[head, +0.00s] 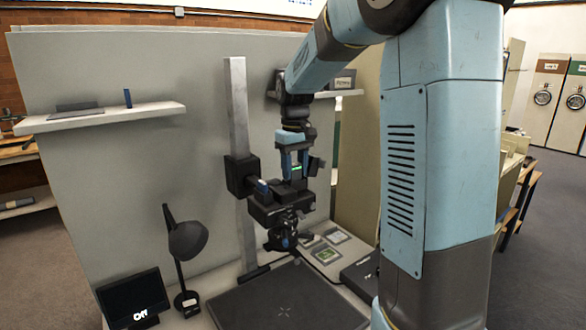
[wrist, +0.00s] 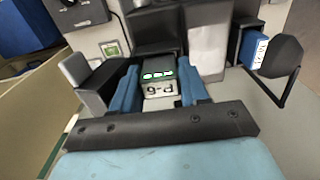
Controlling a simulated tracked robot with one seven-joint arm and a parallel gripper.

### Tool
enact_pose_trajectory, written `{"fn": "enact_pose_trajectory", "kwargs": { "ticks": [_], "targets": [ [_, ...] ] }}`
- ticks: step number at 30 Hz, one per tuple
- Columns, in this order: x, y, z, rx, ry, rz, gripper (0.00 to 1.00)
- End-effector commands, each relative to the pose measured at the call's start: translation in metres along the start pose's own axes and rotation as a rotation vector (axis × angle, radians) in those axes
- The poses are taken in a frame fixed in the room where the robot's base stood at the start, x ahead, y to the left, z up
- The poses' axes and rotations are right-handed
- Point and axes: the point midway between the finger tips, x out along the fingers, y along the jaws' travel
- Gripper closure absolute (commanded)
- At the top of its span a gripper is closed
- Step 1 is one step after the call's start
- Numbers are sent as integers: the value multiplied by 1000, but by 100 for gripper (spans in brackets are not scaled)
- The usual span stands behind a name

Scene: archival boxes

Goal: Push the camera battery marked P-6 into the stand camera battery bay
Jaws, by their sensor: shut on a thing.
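The camera battery marked P-6 (wrist: 160,89) is a dark block with a pale label, upside down in the wrist view, and a row of lit green lights. My gripper (wrist: 159,92) is shut on it, one blue finger on each side. In the head view my gripper (head: 294,166) points down at the black stand camera (head: 283,211), with a green glow between the fingers. In the wrist view the battery's far end meets the dark camera body (wrist: 155,42). The bay opening is hidden, and I cannot tell how deep the battery sits.
The camera hangs on a pale upright column (head: 238,130) above a dark baseboard (head: 285,300). A desk lamp (head: 187,240) and small screen (head: 135,298) stand left. A wall shelf (head: 100,117) is behind.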

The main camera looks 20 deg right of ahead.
Motion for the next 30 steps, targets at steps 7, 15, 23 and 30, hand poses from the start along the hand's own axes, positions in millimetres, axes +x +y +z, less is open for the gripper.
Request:
{"fn": "enact_pose_trajectory", "kwargs": {
  "ticks": [7,15,23,30],
  "targets": [
    [2,0,0,0,0,0,87],
    [8,0,0,0,-1,0,87],
    [15,0,1,0,-8,-3,87],
    [17,0,1,1,-11,-5,87]
  ]
}}
